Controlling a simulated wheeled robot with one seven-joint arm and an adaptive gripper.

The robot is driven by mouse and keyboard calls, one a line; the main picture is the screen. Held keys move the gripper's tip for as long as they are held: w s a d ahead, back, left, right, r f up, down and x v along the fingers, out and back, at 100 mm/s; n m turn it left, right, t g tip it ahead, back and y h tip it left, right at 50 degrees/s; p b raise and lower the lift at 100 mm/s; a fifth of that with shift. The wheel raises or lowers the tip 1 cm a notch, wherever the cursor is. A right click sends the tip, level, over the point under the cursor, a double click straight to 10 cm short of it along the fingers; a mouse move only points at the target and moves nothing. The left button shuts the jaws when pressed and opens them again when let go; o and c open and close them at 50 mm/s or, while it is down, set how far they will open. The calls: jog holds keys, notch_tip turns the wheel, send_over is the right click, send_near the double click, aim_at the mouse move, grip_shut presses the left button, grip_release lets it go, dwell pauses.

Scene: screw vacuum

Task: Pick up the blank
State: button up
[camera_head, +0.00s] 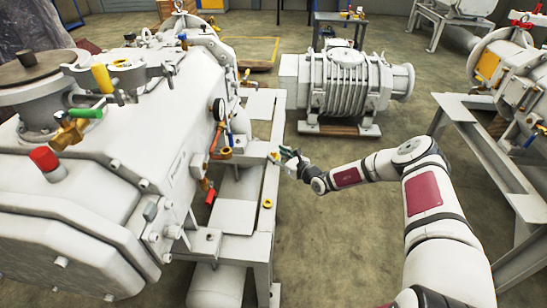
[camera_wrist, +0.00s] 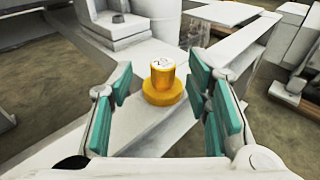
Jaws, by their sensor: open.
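The blank is most likely the yellow stepped piece (camera_wrist: 162,88) in the wrist view, a short cylinder with a pale top on a wider round base. It stands upright on a light grey frame beam (camera_wrist: 150,120). My gripper (camera_wrist: 166,98) is open, with its teal finger pads to the left and right of the piece in the picture. The pads look apart from it, and nothing is held. In the head view my gripper (camera_head: 284,155) is at the frame's right edge, close to a small yellow piece (camera_head: 274,157).
Another small yellow piece (camera_head: 267,203) sits on the frame nearer the camera. A large white vacuum machine (camera_head: 130,150) fills the left side. A ribbed pump (camera_head: 345,85) stands behind my arm. A grey stand (camera_head: 490,150) is at right, with open floor between.

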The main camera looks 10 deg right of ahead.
aim_at(274, 151)
jog(key=b+x, duration=0.1)
jog(key=x, duration=0.2)
jog(key=shift+w+f, duration=0.1)
jog(key=shift+w, duration=0.15)
grip_shut()
jog(key=shift+s, duration=0.1)
